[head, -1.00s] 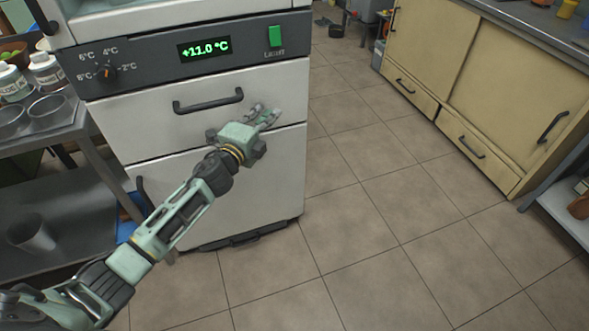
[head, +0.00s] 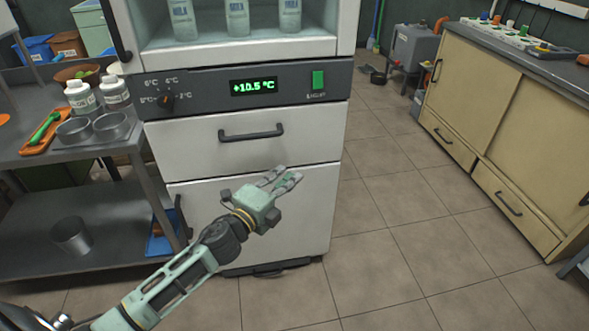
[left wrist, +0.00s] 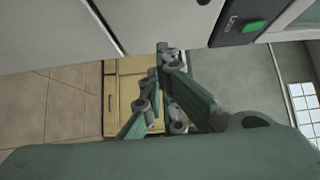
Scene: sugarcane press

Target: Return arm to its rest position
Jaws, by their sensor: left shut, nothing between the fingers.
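My left gripper (head: 284,179) shows in the head view in front of the lower drawer of a white cabinet with bottles behind glass. Its arm comes in from the lower left. The gripper is shut and empty. In the left wrist view its fingers (left wrist: 165,62) come together near the middle, with nothing between them. The white cabinet (head: 190,148) has a dark control panel (head: 210,90) with a green display reading +10.5 °C, a knob and a green switch (head: 318,80). I cannot tell whether the fingers touch the drawer front. My right gripper is not in view.
A grey metal table (head: 60,160) at left holds two white jars, metal bowls and an orange tray (head: 40,135). A metal cup (head: 71,235) stands on its lower shelf. Beige cupboards (head: 480,120) line the right side. The tiled floor (head: 400,240) between is clear.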

